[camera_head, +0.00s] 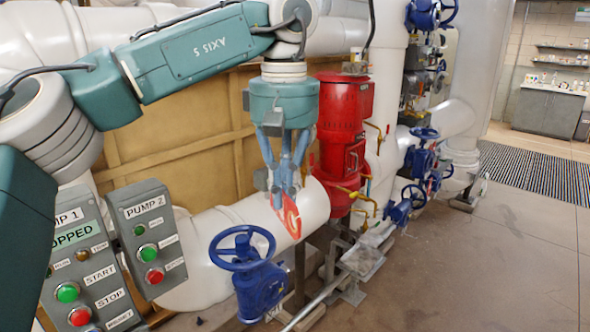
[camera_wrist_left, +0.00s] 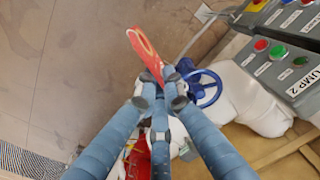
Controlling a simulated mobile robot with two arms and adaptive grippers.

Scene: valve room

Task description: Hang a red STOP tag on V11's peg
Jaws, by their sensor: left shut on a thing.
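My left gripper (camera_head: 285,193) hangs pointing down, with its fingers closed on a red tag (camera_head: 291,215). The tag has a pale ring-shaped marking and sticks out below the fingertips. In the left wrist view the fingertips (camera_wrist_left: 161,90) pinch one end of the red tag (camera_wrist_left: 146,52). A blue valve with a handwheel (camera_head: 243,250) stands below and left of the tag in the head view, apart from it. The handwheel (camera_wrist_left: 208,88) also shows in the left wrist view, beyond the fingers. I cannot read V11 on any valve or make out its peg. My right gripper is not in view.
Pump 1 (camera_head: 85,265) and Pump 2 (camera_head: 149,240) button boxes stand at the left. A red motor (camera_head: 342,125) is just right of the gripper. Large white pipes run behind. More blue valves (camera_head: 405,205) are farther right. Open floor (camera_head: 480,265) lies at the right.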

